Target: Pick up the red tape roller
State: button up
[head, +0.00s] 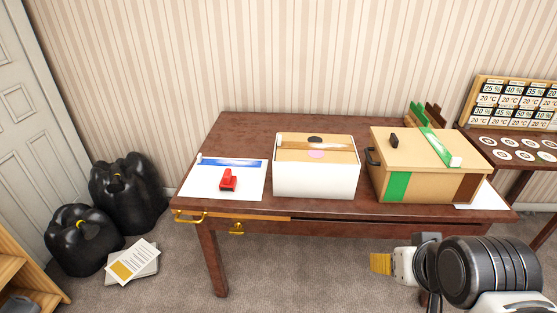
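The red tape roller (228,180) is a small red object lying on a white sheet (245,192) on the left part of the brown table (330,212). A blue and white strip (230,162) lies just behind it on the same sheet. My gripper (380,263) is in front of the table at the lower right, well apart from the red tape roller and lower than the tabletop. A yellowish part shows at its tip. I cannot tell whether its fingers are open or shut.
A white box (316,180) and a tan lidded box (400,165) stand right of the roller. Black bags (82,238) and papers (134,261) lie on the floor at left. The back left tabletop is clear.

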aim_at(229, 182)
jog(key=i+j+u, duration=0.15)
jog(key=i+u, duration=0.65)
jog(key=i, duration=0.2)
jog(key=i+l+u, duration=0.15)
jog(key=i+u, duration=0.25)
jog(key=i, duration=0.1)
